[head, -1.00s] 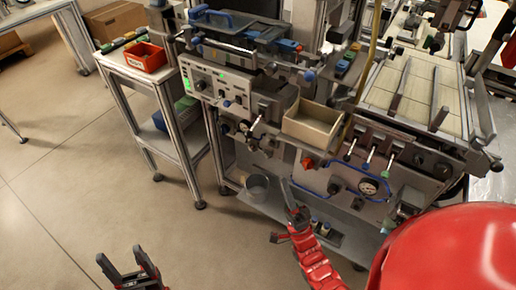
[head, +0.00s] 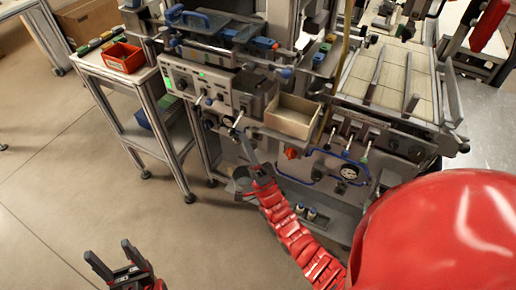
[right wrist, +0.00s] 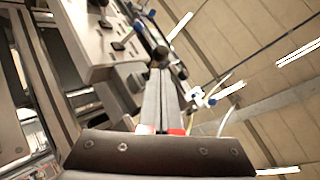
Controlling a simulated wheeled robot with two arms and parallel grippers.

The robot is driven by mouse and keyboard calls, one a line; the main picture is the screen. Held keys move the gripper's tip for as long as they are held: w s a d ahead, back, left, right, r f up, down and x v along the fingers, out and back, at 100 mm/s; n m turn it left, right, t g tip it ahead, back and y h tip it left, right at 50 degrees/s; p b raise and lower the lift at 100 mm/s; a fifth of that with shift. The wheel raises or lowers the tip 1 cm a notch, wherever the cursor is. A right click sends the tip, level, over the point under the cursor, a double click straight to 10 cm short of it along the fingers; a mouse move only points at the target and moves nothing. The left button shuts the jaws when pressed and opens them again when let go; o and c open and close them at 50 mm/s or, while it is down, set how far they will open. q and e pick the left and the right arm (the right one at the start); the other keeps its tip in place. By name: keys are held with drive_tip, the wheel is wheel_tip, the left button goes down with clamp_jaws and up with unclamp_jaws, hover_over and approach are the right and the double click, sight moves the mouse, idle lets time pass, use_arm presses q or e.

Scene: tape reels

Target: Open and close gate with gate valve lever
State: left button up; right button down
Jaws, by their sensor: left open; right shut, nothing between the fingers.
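My right gripper (head: 246,146) is shut and empty, raised in front of the machine front (head: 262,122). Its fingertips appear close to a small valve fitting (head: 229,121) below the control panel; I cannot tell whether they touch. In the right wrist view the shut fingers (right wrist: 163,88) point up towards dark fittings and a blue-ended part (right wrist: 204,99). Several thin levers (head: 348,143) stand on the machine further right. I cannot tell for sure which part is the gate valve lever. My left gripper (head: 107,254) is open and empty, low over the floor.
A tan open bin (head: 292,116) juts out right of my right gripper. A pressure gauge (head: 348,172) and blue tubing sit lower right. A side cart with a red bin (head: 123,58) stands left. The floor (head: 75,170) in front is clear.

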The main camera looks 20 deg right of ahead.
drive_tip(key=shift+w+a+r+h, duration=0.1)
drive_tip(key=shift+w+a+h, duration=0.1)
drive_tip(key=shift+h, duration=0.1)
